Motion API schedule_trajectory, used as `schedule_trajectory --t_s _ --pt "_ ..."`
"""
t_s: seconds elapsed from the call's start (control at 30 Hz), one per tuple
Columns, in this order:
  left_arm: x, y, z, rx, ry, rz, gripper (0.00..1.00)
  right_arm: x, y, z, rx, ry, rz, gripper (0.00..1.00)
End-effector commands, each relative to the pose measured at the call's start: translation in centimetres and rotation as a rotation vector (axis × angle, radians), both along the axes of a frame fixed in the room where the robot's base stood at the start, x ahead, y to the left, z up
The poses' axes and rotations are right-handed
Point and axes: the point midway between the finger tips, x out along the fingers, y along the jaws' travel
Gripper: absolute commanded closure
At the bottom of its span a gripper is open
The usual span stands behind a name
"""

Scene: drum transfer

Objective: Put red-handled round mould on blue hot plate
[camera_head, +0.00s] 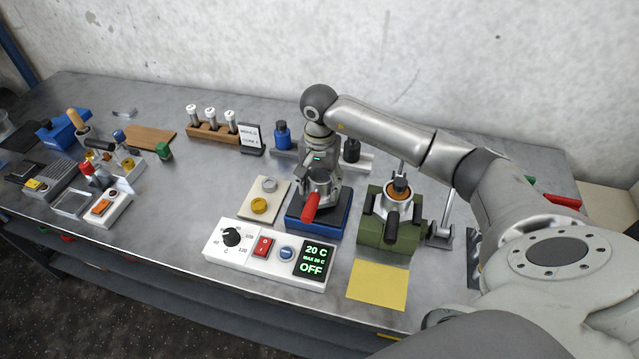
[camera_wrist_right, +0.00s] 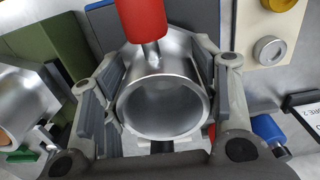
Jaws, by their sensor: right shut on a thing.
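The red-handled round mould (camera_head: 319,184) is a silver metal ring with a red handle (camera_head: 310,207) pointing toward the front. My right gripper (camera_head: 320,173) is shut on it, with its fingers on both sides of the ring, as the right wrist view shows around the mould (camera_wrist_right: 161,104). The blue hot plate (camera_head: 318,224) is a blue block with a dark top, directly below the mould. I cannot tell whether the mould touches the plate. My left gripper is not in view.
A white control box (camera_head: 265,252) reading 20 C and OFF stands in front. A green block (camera_head: 388,238) with a dark-handled mould is at the right, a yellow sheet (camera_head: 378,284) before it. A beige pad (camera_head: 262,190) lies left. Blue bottle (camera_head: 282,136) and sign stand behind.

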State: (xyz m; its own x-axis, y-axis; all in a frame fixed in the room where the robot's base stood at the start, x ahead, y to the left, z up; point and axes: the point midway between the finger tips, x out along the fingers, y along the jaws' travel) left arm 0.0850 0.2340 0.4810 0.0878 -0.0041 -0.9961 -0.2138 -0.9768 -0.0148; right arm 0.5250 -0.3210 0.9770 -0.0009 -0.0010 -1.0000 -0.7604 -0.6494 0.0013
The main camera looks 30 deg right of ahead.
Motion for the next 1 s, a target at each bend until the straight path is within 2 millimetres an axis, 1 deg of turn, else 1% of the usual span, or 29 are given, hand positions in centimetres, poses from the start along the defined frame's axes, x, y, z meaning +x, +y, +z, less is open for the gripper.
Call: schedule_trajectory --t_s 0.03,0.13,0.23,0.43,0.57,0.6,0.73,0.77,1.0 --pt "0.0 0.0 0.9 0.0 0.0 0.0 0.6 0.0 0.1 -0.1 0.003 0.001 0.0 0.88" --pt "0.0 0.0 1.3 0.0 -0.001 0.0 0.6 0.0 0.1 -1.0 0.002 -0.001 -0.001 0.88" --pt "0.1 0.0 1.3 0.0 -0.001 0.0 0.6 0.1 0.1 -1.5 0.001 -0.003 0.0 0.88" --pt "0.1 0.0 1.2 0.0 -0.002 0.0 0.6 0.1 0.1 -1.5 0.002 -0.004 0.0 0.88" --pt "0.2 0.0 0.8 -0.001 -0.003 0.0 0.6 0.1 0.1 -1.9 0.0 -0.004 0.0 0.88" --pt "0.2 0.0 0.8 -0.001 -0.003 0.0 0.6 0.0 0.1 -1.9 0.001 -0.001 0.0 0.42" --pt "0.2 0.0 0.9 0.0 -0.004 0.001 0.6 0.0 0.1 -1.9 0.001 -0.001 0.0 0.25" --pt "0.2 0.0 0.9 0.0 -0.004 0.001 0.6 0.0 0.1 -1.9 0.001 -0.001 0.0 0.23" --pt "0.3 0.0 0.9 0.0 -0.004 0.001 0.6 0.0 0.1 -1.9 0.001 -0.001 0.0 0.23"
